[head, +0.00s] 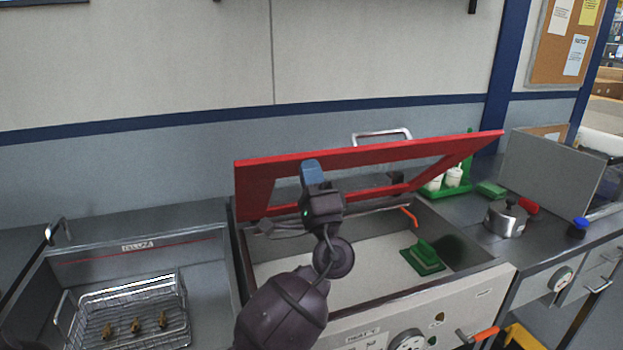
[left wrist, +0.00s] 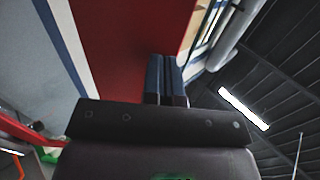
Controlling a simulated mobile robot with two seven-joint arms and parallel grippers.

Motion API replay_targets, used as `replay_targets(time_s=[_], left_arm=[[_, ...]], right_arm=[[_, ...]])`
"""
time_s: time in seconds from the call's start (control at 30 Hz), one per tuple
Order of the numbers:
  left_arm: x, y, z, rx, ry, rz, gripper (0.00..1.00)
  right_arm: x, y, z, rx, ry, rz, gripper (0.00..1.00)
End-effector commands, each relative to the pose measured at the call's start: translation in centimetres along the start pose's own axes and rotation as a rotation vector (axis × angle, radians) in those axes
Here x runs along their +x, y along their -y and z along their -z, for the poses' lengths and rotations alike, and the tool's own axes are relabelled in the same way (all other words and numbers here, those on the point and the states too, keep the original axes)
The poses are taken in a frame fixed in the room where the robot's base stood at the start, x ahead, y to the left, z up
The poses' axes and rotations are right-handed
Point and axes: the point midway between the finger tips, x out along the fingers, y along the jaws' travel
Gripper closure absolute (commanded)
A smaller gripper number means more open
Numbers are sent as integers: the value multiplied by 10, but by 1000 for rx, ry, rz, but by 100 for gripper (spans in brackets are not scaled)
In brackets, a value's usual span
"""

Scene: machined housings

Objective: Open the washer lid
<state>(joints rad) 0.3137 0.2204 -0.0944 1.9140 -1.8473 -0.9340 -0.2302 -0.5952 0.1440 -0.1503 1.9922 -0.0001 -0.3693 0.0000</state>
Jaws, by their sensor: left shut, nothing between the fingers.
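The washer lid (head: 254,190) is a red frame tilted up along the back of the open washer basin (head: 300,262). In the left wrist view the red lid (left wrist: 125,45) fills the upper middle. My left gripper (head: 311,172) is in front of the lid's left half, its blue fingertips overlapping the upper red bar. In the left wrist view its fingers (left wrist: 166,80) are together with nothing between them, close to the red surface. I cannot tell whether they touch it. My right gripper is not in view.
A green brush (head: 424,257) lies in the basin. A wire basket with small brass parts (head: 130,318) stands at the left. A metal can (head: 506,219) and a green caddy with white bottles (head: 452,178) stand at the right. A grey wall is behind.

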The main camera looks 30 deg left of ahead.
Motion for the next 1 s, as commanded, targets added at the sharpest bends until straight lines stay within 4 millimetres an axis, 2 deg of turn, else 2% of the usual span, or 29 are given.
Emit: replay_targets(time_s=[0.03, 0.1, 0.33, 0.47, 0.73, 1.0], left_arm=[[15, 8, -1, -7, 5, -17, 100], [30, 9, -1, -6, 6, -52, 100], [90, 4, 0, -4, 4, -178, 100], [128, -6, 0, -1, 3, -173, 100], [199, -34, 0, 1, 2, -175, 100], [246, -54, 0, -4, 2, -235, 100]], right_arm=[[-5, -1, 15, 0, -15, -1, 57], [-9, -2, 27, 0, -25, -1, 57], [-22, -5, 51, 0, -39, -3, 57], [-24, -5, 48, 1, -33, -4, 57], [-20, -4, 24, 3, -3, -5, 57], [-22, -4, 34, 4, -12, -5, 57]])
